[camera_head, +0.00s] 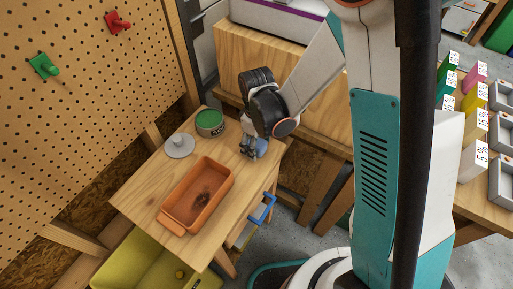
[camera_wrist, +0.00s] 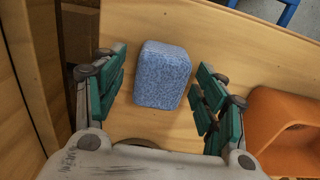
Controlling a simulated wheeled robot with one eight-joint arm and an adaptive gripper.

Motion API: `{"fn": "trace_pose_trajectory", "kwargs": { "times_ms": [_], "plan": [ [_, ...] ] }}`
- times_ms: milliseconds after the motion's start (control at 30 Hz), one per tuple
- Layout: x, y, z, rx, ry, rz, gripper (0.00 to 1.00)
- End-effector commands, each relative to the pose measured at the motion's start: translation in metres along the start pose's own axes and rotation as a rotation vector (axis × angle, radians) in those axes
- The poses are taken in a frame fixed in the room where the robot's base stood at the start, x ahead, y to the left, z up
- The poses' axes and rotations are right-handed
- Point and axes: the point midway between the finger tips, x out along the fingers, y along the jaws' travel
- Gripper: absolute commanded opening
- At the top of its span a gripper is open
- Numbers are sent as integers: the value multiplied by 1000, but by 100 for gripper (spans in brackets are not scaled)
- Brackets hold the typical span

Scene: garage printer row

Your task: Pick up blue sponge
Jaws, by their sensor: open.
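The blue sponge (camera_wrist: 162,76) is a rounded block lying on the wooden table in the wrist view. It sits between the two green-padded fingers of my gripper (camera_wrist: 160,88), with a gap on each side. My gripper is open and holds nothing. In the head view my gripper (camera_head: 252,152) points down at the table's far right corner. A small blue part of the sponge (camera_head: 262,146) shows beside it; the rest is hidden by the gripper.
An orange tray (camera_head: 172,212) with a dark stain lies on the wooden table (camera_head: 140,190). A blue handle (camera_head: 262,208) juts from the table's front. A pegboard wall is at left.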

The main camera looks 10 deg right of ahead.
Motion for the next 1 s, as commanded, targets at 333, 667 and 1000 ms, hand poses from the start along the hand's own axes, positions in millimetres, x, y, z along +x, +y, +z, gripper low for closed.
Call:
{"fn": "trace_pose_trajectory", "kwargs": {
  "times_ms": [333, 667, 1000],
  "plan": [
    [-1, 0, 0, 0, 0, 0, 26],
    [-1, 0, 0, 0, 0, 0, 25],
    [-27, 0, 0, 0, 0, 0, 25]
  ]
}}
